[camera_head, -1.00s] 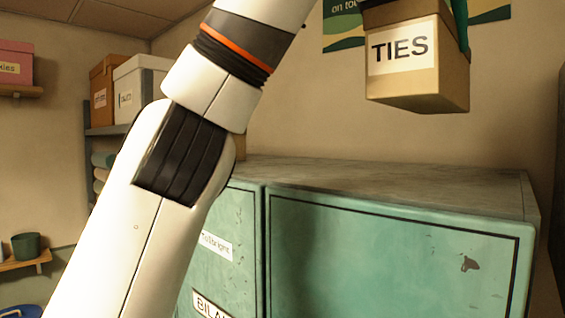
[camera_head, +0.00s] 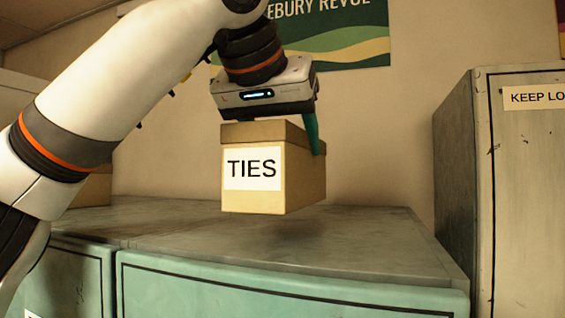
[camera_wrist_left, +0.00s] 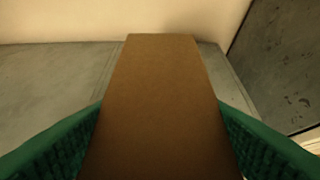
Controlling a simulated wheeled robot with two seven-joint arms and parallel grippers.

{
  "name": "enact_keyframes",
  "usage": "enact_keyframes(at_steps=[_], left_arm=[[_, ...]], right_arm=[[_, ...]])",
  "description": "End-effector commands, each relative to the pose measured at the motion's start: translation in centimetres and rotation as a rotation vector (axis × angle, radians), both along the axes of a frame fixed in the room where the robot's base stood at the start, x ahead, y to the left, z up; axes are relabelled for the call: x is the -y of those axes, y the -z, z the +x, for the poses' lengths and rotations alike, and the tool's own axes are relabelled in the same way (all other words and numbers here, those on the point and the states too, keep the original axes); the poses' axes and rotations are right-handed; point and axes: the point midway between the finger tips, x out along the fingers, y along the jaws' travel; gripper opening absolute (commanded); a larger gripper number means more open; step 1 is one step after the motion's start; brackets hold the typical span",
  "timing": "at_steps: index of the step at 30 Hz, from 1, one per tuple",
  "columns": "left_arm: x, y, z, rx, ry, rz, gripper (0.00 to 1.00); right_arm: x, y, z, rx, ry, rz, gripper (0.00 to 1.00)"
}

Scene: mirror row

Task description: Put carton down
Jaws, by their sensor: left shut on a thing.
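The carton (camera_head: 305,184) is a tan box with a darker lid and a white label reading TIES. My left gripper (camera_head: 268,128) comes down from above and is shut on it; one green finger shows at its right side. The carton hangs level above the grey top of the green cabinet (camera_head: 180,232), with a gap under it. In the left wrist view the carton's brown lid (camera_wrist_left: 160,100) fills the middle between two green fingers (camera_wrist_left: 160,125). My right gripper is not in view.
A taller grey cabinet (camera_head: 457,170) with a KEEP LO... label stands at the right. Another box (camera_head: 92,188) sits behind my arm at the left. A green poster (camera_head: 345,38) hangs on the back wall. The cabinet top around the carton is clear.

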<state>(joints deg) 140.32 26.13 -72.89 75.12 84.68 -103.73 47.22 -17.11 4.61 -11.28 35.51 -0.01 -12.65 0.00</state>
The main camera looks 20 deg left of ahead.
Motion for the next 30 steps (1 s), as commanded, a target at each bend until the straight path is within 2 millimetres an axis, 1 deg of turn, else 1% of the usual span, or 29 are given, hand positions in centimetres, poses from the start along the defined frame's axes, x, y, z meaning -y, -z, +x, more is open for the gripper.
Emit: enact_keyframes(at_steps=[1,2,5,9,14,17,18,20,21,22,30], left_arm=[[0.0,0.6,0.0,0.000,0.002,0.002,0.34],[0.0,1.0,-0.1,-0.001,0.002,0.003,0.34],[0.0,2.1,-0.1,0.002,0.002,0.002,0.34],[0.0,3.1,-0.1,0.001,0.001,0.000,0.34],[0.1,3.2,-0.1,0.001,0.001,-0.001,0.34],[0.1,3.3,-0.1,0.001,0.001,0.000,0.34],[0.1,3.4,-0.1,-0.001,0.001,0.000,0.67],[0.1,3.3,-0.1,-0.001,0.002,0.001,0.76],[0.1,3.3,-0.1,-0.001,0.002,0.001,0.83],[0.1,3.3,-0.1,-0.001,0.002,0.001,0.85],[0.1,3.2,-0.1,0.000,0.002,0.001,0.85]], right_arm=[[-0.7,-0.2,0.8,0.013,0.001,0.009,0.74],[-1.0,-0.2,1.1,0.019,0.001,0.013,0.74],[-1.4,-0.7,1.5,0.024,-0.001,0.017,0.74],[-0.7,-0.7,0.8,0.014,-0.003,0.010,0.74],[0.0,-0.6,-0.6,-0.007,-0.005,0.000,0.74],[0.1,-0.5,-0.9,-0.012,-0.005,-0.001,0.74],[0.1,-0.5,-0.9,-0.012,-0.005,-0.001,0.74],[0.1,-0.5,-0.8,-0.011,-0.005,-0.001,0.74],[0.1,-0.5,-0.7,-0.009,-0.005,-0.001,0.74],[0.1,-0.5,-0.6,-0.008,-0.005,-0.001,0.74],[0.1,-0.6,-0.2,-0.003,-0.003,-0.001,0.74]])
